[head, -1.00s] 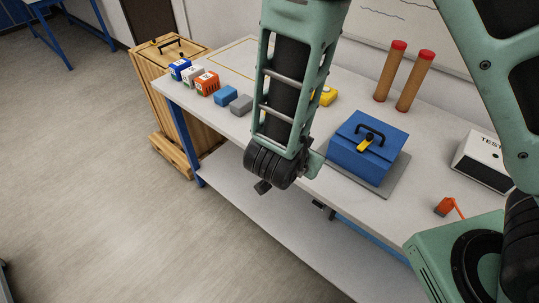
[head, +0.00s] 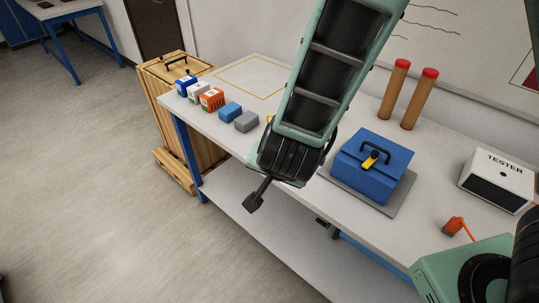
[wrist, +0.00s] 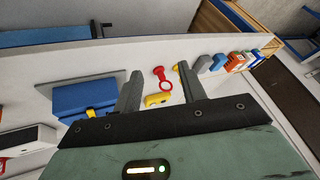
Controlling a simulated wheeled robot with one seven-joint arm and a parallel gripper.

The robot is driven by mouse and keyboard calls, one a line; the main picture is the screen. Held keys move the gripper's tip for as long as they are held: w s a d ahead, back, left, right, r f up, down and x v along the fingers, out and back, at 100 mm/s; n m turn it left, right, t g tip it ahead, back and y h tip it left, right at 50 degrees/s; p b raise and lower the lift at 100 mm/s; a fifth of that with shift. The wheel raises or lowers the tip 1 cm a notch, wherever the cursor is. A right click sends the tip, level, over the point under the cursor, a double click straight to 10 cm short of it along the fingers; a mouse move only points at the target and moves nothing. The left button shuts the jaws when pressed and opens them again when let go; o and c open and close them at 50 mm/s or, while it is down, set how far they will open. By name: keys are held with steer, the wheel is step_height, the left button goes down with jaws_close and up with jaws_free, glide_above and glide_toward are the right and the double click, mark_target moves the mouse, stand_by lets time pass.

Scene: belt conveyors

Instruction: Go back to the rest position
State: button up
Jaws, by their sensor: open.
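My gripper (head: 256,199) hangs over the near edge of the workbench (head: 295,205), pointing down and to the left in the head view. In the wrist view my gripper (wrist: 160,72) has its two dark fingers spread apart, with nothing held between them. Beyond the fingers a red ring-shaped piece (wrist: 163,80) and a yellow piece (wrist: 157,100) lie on the bench top, apart from the fingers. In the head view my arm hides most of the yellow things.
A blue toolbox (head: 372,172) on a grey mat, two red-capped tubes (head: 420,98) and a white tester (head: 497,180) stand right of my arm. Several small blocks (head: 212,98) line the bench's left end. A wooden crate (head: 165,115) stands beyond it. The floor at left is clear.

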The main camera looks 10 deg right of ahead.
steer(key=s+a+r+n+g+y+b, duration=0.1)
steer(key=s+a+r+n+g+y, duration=0.15)
steer(key=s+n, duration=0.2)
steer(key=s+a+r+n+g+y+b, duration=0.1)
steer(key=s+r+n+g+y, duration=0.1)
steer(key=s+r+n, duration=0.25)
steer(key=s+d+r+n+g+h+b, duration=0.1)
steer(key=s+d+n+g+h, duration=0.1)
steer(key=s+d, duration=0.6)
steer(key=d+n+h, duration=0.1)
steer(key=n, duration=0.1)
steer(key=shift+n+h, duration=0.35)
steer(key=shift+n, duration=0.05)
steer(key=shift+s+r, duration=0.15)
steer(key=shift+c, duration=0.5)
steer(key=shift+d, duration=0.15)
